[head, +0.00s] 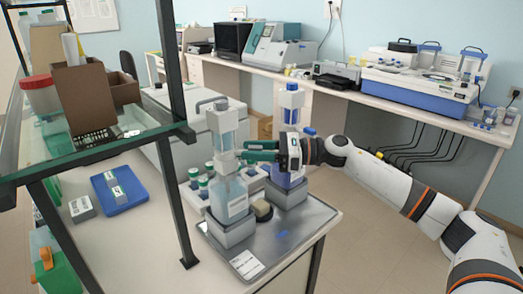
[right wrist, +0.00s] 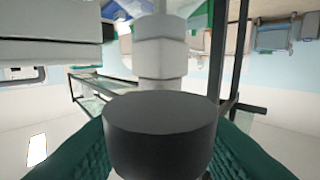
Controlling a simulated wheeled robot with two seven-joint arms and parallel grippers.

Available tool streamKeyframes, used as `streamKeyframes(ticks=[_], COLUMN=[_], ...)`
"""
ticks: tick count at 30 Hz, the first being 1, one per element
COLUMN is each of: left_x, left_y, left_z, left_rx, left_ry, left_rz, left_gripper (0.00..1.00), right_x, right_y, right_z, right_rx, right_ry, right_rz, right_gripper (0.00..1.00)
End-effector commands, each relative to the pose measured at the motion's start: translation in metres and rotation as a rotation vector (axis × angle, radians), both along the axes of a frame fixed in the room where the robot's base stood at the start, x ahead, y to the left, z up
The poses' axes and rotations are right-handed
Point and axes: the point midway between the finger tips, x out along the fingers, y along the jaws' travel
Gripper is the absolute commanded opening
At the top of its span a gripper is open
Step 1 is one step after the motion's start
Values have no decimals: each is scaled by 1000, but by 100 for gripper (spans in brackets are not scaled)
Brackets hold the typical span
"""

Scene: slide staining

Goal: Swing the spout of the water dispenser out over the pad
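A dispenser with a clear bottle of pale blue liquid (head: 229,195) and a white top stands upright in a grey holder on the metal tray. A second dispenser, with purple liquid and a blue cap (head: 291,87), stands behind my right gripper. My right gripper (head: 259,151) has green fingers, slightly apart, pointing left at the first dispenser's upper part. I cannot make out a spout there; the fingers may hide it. The right wrist view shows a white column (right wrist: 162,50) ahead and a dark cylinder between the fingers. My left gripper is out of view.
The metal tray (head: 304,219) lies at the bench's right corner, with a white label card (head: 246,264) in front. Green-capped bottles (head: 203,183) stand behind. A blue tray (head: 124,196) and a glass shelf with dark metal posts are at left. Open floor lies right of the bench.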

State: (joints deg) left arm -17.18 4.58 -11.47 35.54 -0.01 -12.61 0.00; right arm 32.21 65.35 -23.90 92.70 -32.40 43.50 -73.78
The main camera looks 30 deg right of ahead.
Motion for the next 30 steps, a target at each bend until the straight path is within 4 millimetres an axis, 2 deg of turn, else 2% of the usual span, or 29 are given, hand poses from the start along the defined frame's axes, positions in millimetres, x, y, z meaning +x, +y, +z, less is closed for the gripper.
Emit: streamKeyframes(ticks=[5, 12, 18, 30], left_x=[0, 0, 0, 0], left_y=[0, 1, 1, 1], left_z=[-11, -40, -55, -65], left_rx=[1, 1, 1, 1], left_ry=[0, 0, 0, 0], left_rz=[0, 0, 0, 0], left_gripper=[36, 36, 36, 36], right_x=[-10, -40, -57, -68], right_y=[-15, -58, -82, -97], right_z=[-5, -9, -6, -1], right_rx=[-3, -5, -2, -1], right_ry=[2, 6, 5, 1], right_rz=[-4, -4, -4, 0], right_gripper=[38, 38, 38, 38])
